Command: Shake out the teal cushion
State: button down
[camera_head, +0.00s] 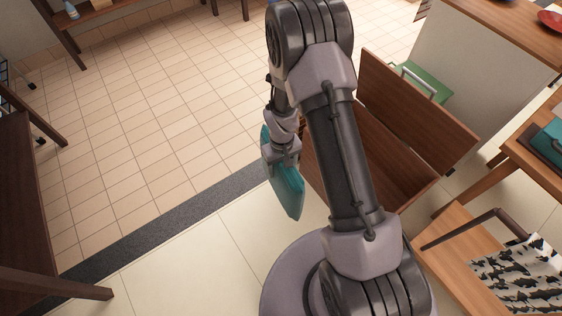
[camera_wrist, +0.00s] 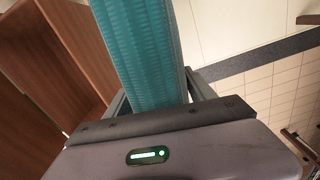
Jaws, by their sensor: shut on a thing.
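The teal cushion (camera_head: 287,188) hangs in the air over the floor, left of a wooden bench, in the head view. My gripper (camera_head: 284,158) is shut on it near its upper part. In the wrist view the cushion (camera_wrist: 143,50) stands out as a ribbed teal band between the two fingers of my gripper (camera_wrist: 158,92). Part of the cushion is hidden behind the gripper in the head view.
The wooden bench (camera_head: 415,105) stands just right of the cushion, partly behind my arm. A wooden chair (camera_head: 465,255) with a black-and-white patterned cloth (camera_head: 520,278) is at the lower right. Dark wooden furniture (camera_head: 22,200) stands at the left. The tiled floor (camera_head: 160,110) between is clear.

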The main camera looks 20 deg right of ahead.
notch_tip(320, 180, up, 6)
jog(key=w+f, duration=0.1)
jog(key=w, duration=0.1)
jog(key=f, duration=0.3)
jog(key=s+f, duration=0.1)
jog(key=f, duration=0.1)
jog(key=shift+f, duration=0.3)
jog(key=shift+w, duration=0.1)
